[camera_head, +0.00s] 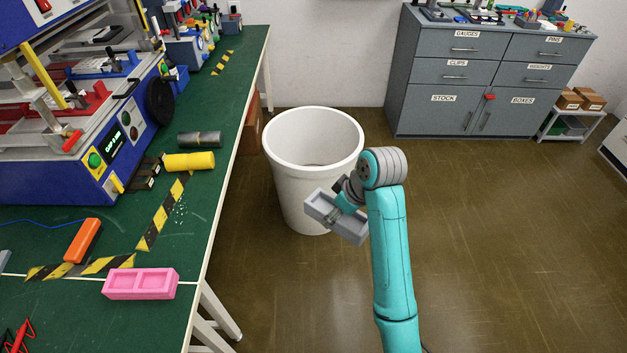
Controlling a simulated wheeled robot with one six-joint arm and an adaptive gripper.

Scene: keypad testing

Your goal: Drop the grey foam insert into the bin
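The grey foam insert (350,232) is a block with recessed pockets, in the middle of the camera_head view. My gripper (336,208) is at the insert, and its dark fingers seem to be closed on one wall of it. The fingertips are partly hidden by the insert and my wrist. The insert is tilted and in the air, overlapping the lower right side of the bin in the picture. The bin (285,180) is a tall white round tub standing on the floor, open at the top. Only part of its inside shows.
A green workbench (225,110) with blue test machines stands at the left. On it lie a pink foam insert (140,292), a yellow cylinder (190,162), a dark cylinder (200,139) and an orange block (82,240). A grey cabinet (480,75) stands behind. The floor at right is clear.

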